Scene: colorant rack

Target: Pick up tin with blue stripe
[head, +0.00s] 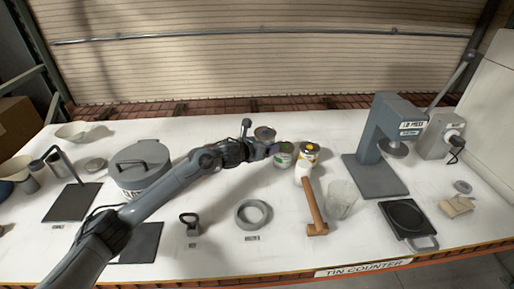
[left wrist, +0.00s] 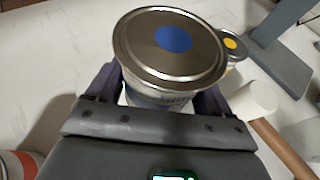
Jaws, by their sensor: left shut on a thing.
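My left gripper (head: 275,149) reaches in from the left to the group of tins at the middle of the counter. In the left wrist view its two dark fingers are closed on either side of a tin (left wrist: 170,50), gripping it. The tin has a silvery lid with a blue disc. Its pale, bluish side shows only a little below the lid, so the stripe is mostly hidden. In the head view a tin with a green and white label (head: 284,159) shows at the fingertips; I cannot tell if it is the held one. My right gripper is out of view.
A mallet (head: 315,209) lies in front beside a clear beaker (head: 342,199). A press (head: 382,140) stands right. A red-orange tin (left wrist: 17,165) shows at lower left.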

